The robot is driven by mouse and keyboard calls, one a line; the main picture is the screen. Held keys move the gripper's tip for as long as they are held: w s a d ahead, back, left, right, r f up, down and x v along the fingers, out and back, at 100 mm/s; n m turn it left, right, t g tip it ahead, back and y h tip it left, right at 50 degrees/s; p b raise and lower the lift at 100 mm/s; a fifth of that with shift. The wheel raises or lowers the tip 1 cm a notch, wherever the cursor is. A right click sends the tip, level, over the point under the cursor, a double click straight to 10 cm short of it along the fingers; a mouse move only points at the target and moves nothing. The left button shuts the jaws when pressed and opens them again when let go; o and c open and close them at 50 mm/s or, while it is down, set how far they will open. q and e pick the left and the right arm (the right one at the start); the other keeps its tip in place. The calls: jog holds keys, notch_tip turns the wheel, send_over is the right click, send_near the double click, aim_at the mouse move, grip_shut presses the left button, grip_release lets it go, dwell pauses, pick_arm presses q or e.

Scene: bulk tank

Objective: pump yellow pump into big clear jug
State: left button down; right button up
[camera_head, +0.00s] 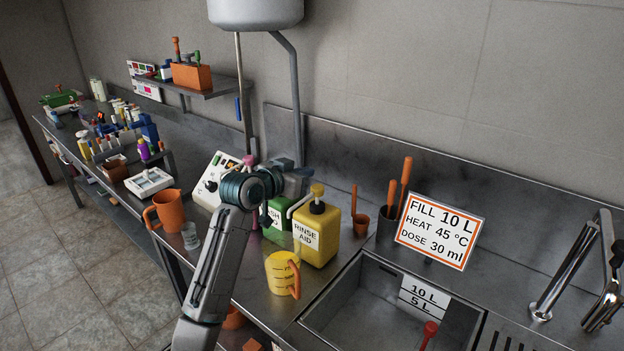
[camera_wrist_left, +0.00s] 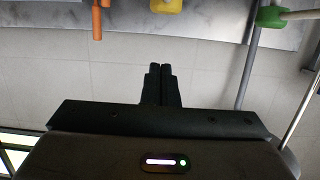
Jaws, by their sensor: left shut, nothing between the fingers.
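The yellow pump bottle (camera_head: 318,238), labelled RINSE AID, stands upright on the counter left of the sink. Its yellow pump head (camera_head: 318,190) is raised and a pale spout points left. Part of the pump shows at the top of the left wrist view (camera_wrist_left: 167,4). A yellow-looking measuring jug (camera_head: 281,272) with dark marks and an orange handle stands in front of it; whether it is clear with yellow contents I cannot tell. My left gripper (camera_head: 298,178) is shut and empty, raised up and left of the pump head. Its fingers also show in the left wrist view (camera_wrist_left: 161,70).
A green bottle (camera_head: 279,213) stands left of the yellow one, partly hidden by my arm. An orange pitcher (camera_head: 171,211) and small clear cup (camera_head: 190,236) stand farther left. The sink (camera_head: 375,305) and sign (camera_head: 438,231) are at right.

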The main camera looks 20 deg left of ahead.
aim_at(312, 193)
pick_arm(q)
jog(key=x, duration=0.1)
jog(key=p+x, duration=0.1)
jog(key=x, duration=0.1)
jog(key=shift+w+d+r, duration=0.1)
jog(key=shift+w+d, duration=0.1)
jog(key=shift+w, duration=0.15)
notch_tip(312, 193, down, 3)
jog(key=shift+s+a+r+p, duration=0.1)
jog(key=shift+s+p, duration=0.05)
jog(key=shift+p, duration=0.45)
jog(key=shift+s+a+f, duration=0.1)
jog(key=shift+f, duration=0.65)
